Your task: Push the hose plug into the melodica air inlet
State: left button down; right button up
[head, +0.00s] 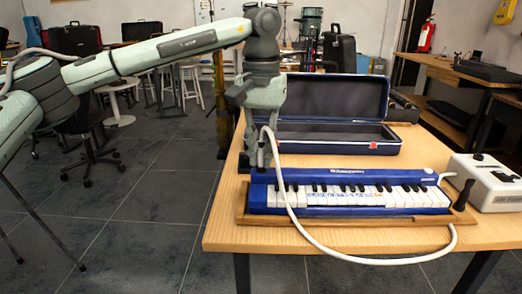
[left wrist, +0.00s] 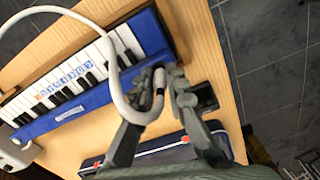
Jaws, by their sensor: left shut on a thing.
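The blue melodica (head: 352,198) lies in a wooden tray (head: 300,221) on the table, its keys facing the front edge. My left gripper (head: 259,160) points down at the melodica's left rear end. In the left wrist view, its fingers (left wrist: 158,78) are shut on the hose plug (left wrist: 159,74), close beside the melodica's end (left wrist: 150,35). The white hose (head: 330,252) arches up from the plug, crosses over the keys and loops past the front edge to the right. The air inlet is not clearly seen, and I cannot tell whether the plug touches it. My right gripper is not in view.
An open blue case (head: 330,137) stands behind the melodica. A white box with a knob (head: 488,184) sits at the right, and a dark upright piece (head: 464,194) stands at the tray's right end. Bare tabletop (head: 225,218) shows at the front left.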

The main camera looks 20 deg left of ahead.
pick_arm(q)
jog(key=shift+f, duration=0.25)
jog(key=c, duration=1.5)
grip_release()
jog(key=shift+o, duration=0.2)
